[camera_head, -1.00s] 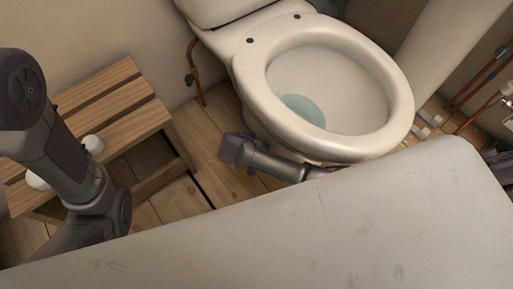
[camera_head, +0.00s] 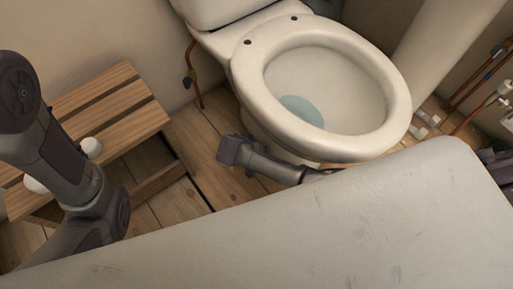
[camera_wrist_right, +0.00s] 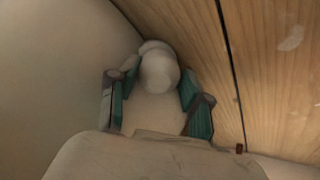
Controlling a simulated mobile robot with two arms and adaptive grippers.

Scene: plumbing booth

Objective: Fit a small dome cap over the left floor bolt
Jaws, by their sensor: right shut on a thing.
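In the right wrist view, my right gripper (camera_wrist_right: 158,88), with teal fingertips, is shut on a small white dome cap (camera_wrist_right: 160,72). It is beside the pale toilet base (camera_wrist_right: 60,75), low over the wooden floor. Another pale rounded shape shows just beyond the cap; I cannot tell whether it is part of the toilet foot. The left floor bolt is not visible. In the head view the toilet (camera_head: 250,85) stands at the centre, with a grey arm part of mine by its base; the right gripper's fingers are hidden there. My left gripper's fingers are not in view.
A wooden slatted bench (camera_head: 120,85) stands at the left with a white rounded object (camera_head: 92,147) on it, and another (camera_head: 35,185) partly behind my left arm. Copper pipes (camera_head: 480,85) run along the right wall. A large pale surface fills the foreground.

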